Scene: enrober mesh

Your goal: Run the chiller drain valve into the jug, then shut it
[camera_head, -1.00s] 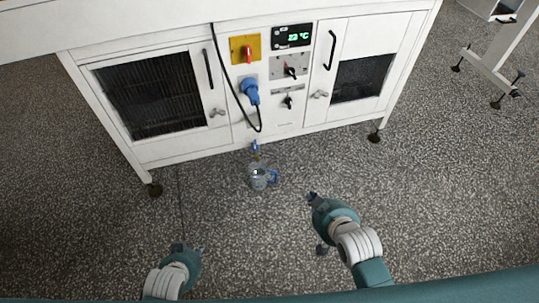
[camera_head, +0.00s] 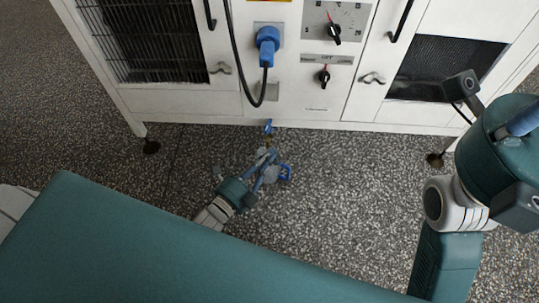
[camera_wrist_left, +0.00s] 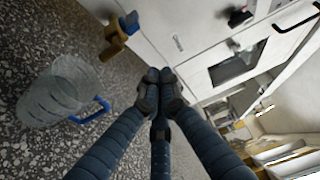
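The clear jug with a blue handle (camera_head: 286,173) stands upright on the floor in front of the chiller, partly hidden by my left gripper in the head view. In the left wrist view the jug (camera_wrist_left: 58,92) is left of the fingers and looks empty. The brass drain valve with a blue lever (camera_head: 268,127) sits low at the chiller's front edge; it also shows in the left wrist view (camera_wrist_left: 118,36). My left gripper (camera_head: 268,158) is beside the jug, below the valve, with fingertips together and nothing between them (camera_wrist_left: 158,78). My right gripper (camera_head: 490,145) is raised at the right; its fingers are unclear.
The white chiller cabinet (camera_head: 230,115) fills the back, with knobs, mesh-panelled doors and a blue plug (camera_head: 267,45) whose black cable hangs down the front. Its feet (camera_head: 151,146) stand on the speckled floor. The floor right of the jug (camera_head: 350,190) is clear.

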